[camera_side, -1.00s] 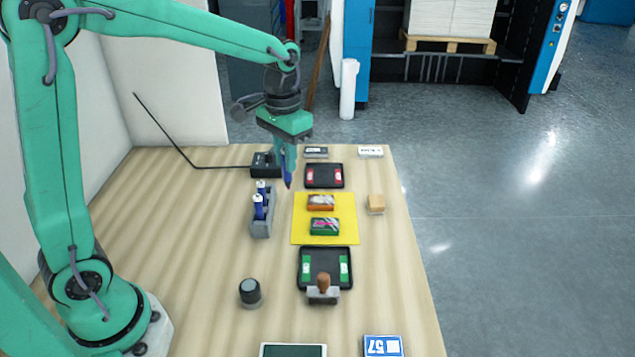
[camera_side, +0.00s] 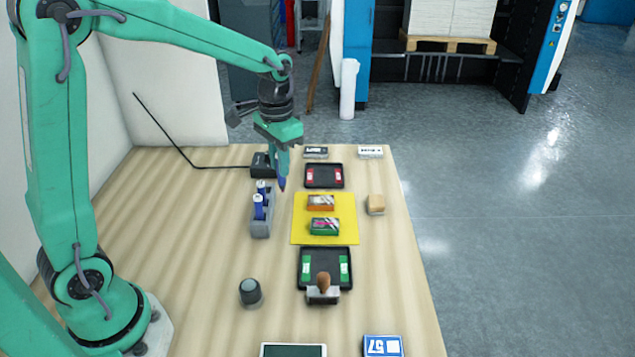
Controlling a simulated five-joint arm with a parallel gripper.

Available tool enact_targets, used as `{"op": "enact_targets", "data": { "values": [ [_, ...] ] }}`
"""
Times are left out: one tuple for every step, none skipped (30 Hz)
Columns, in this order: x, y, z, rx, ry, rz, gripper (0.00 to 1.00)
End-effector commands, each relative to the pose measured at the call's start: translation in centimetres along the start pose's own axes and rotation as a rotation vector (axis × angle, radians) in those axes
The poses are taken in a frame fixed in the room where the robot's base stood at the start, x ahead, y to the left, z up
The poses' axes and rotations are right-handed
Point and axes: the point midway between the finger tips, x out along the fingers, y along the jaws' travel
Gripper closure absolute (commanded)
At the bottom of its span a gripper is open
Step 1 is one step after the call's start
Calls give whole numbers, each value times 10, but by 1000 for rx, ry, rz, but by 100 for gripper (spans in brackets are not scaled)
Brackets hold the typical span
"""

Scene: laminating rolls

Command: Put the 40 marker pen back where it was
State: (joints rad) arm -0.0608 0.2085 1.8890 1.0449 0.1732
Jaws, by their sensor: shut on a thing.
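My gripper (camera_side: 282,176) is shut on a blue marker pen (camera_side: 282,183), which points down with only its lower end showing. Any number on it is too small to read. The pen hangs just right of the far end of a grey pen rack (camera_side: 261,230), apart from it in the picture. Two blue pens with white ends stand upright in the rack, a nearer one (camera_side: 259,208) and a farther one (camera_side: 262,190). The rack's far end is partly hidden behind the farther pen.
A black box (camera_side: 262,163) with a cable sits behind the rack. Right of it are a red-labelled black tray (camera_side: 324,183) and a yellow mat (camera_side: 345,215) with an orange box (camera_side: 320,203) and a green box (camera_side: 324,227).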

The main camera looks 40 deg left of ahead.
Motion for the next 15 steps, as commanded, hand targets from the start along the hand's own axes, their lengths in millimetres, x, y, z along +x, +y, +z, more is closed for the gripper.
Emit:
{"op": "enact_targets", "data": {
  "values": [
    [3,-5,0,-4,-1,0,100],
    [5,-9,-1,-4,-1,0,100],
    [8,-14,-2,-4,-1,0,100],
    [11,-18,-2,-5,-2,0,100],
    [13,-22,-2,-6,-2,1,100],
    [17,-28,-3,-5,-3,1,100],
    [20,-33,-4,-6,-2,1,100],
    [23,-38,-4,-6,-2,1,100],
    [27,-44,-5,-5,-3,1,100],
    [30,-49,-6,-6,-3,1,100],
    [33,-54,-7,-6,-2,1,100],
    [37,-60,-8,-5,-2,1,100],
    [40,-66,-8,-6,-2,1,100],
    [42,-70,-9,-5,-2,1,100],
    [47,-76,-10,-5,-3,1,100]
  ]
}}
